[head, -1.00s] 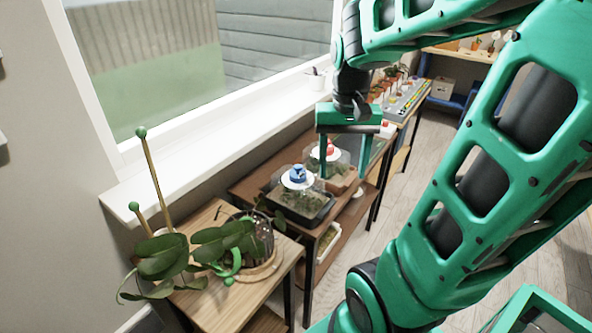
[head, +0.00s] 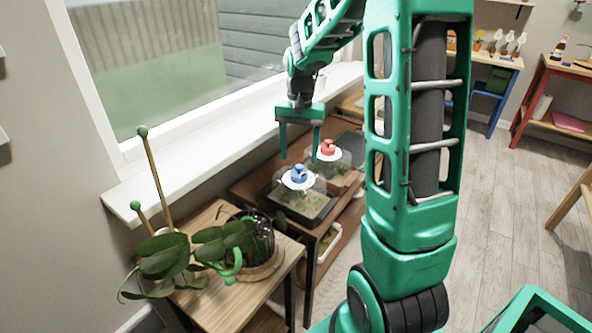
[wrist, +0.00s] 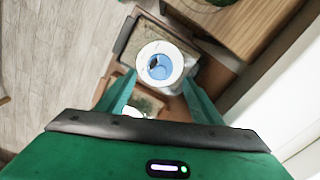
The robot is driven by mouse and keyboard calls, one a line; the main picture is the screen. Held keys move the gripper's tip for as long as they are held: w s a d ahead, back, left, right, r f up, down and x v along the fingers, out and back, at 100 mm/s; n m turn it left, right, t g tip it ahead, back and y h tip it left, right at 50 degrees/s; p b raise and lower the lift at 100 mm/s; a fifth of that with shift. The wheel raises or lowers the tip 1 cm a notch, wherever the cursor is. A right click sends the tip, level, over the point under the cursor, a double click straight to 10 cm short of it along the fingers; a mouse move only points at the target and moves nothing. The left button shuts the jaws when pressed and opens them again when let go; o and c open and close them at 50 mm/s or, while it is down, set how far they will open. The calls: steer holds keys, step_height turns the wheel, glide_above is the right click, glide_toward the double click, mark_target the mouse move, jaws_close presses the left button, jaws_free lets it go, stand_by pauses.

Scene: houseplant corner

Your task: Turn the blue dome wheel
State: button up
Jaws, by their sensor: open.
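The blue dome wheel (head: 299,174) sits on a white disc on top of a clear-lidded dark tray (head: 313,213) on the brown bench. It also shows in the wrist view (wrist: 159,67), near the middle, beyond my fingertips. My gripper (head: 299,158) is open and empty, pointing down above and just behind the blue wheel, apart from it. In the wrist view the two green fingers (wrist: 155,88) stand either side of the line to the wheel. A red dome wheel (head: 327,147) on a second tray stands just behind and to the right.
A wooden table (head: 262,295) with a leafy potted plant (head: 165,257) and green-tipped stakes stands at the front left. The window sill (head: 180,180) runs along the left. Open floor (head: 505,190) lies to the right.

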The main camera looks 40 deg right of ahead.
mark_target(299, 165)
steer(key=shift+f, duration=3.15)
steer(key=c, duration=1.1)
steer(key=shift+o, duration=0.2)
steer(key=shift+a, duration=0.25)
steer(key=shift+d, duration=0.25)
